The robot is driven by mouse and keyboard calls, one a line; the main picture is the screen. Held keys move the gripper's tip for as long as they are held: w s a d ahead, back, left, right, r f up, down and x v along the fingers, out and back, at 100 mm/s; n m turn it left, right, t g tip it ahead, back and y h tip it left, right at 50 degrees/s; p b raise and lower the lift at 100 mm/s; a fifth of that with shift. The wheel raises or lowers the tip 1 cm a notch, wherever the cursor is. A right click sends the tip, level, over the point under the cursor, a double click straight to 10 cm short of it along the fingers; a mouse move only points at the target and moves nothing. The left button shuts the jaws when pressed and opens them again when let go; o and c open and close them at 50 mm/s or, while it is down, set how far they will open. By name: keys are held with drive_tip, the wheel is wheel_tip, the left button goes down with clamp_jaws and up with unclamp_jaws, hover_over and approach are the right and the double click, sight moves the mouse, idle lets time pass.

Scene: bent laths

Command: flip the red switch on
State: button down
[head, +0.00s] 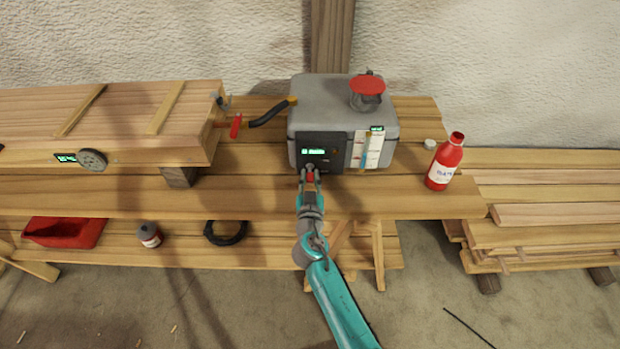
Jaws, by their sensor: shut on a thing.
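A grey metal box (325,92) stands on the wooden bench. Its dark front panel (320,140) has a small lit green display (313,152). The red switch (310,177) shows as a small red patch low on the panel's front, at the tip of my arm. My gripper (310,172) is shut on the red switch, in front of the box. The fingers cover much of the switch, so its exact position is hidden.
A red bottle (443,165) with a white label stands right of the box, near a small white cap (430,143). A long wooden box (110,115) with a red-handled valve (236,126) and a dark hose (270,114) lies left. A red tray (65,232) sits on the lower shelf.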

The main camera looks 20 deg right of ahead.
sight(310, 170)
drive_tip(key=shift+r+g, duration=0.2)
drive_tip(key=shift+g, duration=0.2)
drive_tip(key=shift+s+r+g+y, duration=0.1)
drive_tip(key=shift+r+g+y, duration=0.35)
drive_tip(key=shift+g, duration=0.65)
drive_tip(key=shift+r+g+y, duration=0.45)
drive_tip(key=shift+r+g, duration=0.1)
drive_tip(key=shift+g, duration=0.65)
drive_tip(key=shift+w+r+g+y, duration=0.15)
drive_tip(key=shift+r+g+y, duration=0.2)
drive_tip(key=shift+g, duration=0.7)
drive_tip(key=shift+w+r+g+y, duration=0.2)
drive_tip(key=shift+g+y, duration=0.15)
drive_tip(key=shift+g, duration=0.7)
drive_tip(key=c, duration=1)
unclamp_jaws()
drive_tip(key=shift+o, duration=0.2)
